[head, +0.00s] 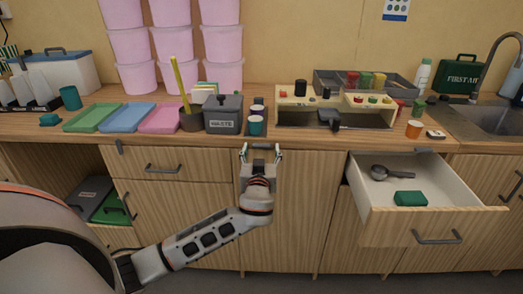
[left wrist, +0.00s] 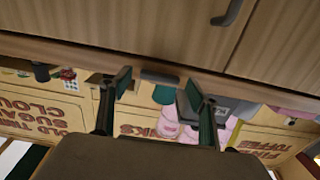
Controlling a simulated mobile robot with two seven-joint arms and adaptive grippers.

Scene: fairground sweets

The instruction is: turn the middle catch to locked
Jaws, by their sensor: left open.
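The middle catch (head: 262,146) is a small grey bar on the front edge of the counter, above the middle cupboard door. In the left wrist view the catch (left wrist: 160,78) lies lengthwise along the edge, between my fingers in the picture. My left gripper (head: 261,153) is in front of it, open, with one finger to either side. In the left wrist view the gripper (left wrist: 161,95) shows green-padded fingers apart and nothing held. I cannot tell whether they touch the catch. Another catch (head: 119,146) hangs at the left, above a closed drawer. My right gripper is not in view.
An open drawer (head: 367,213) juts out at the right with a scoop (head: 392,173) and a green block (head: 410,198) inside. The waste bin (head: 223,115), cups (head: 256,125) and a wooden rack (head: 335,116) stand on the counter close behind the gripper.

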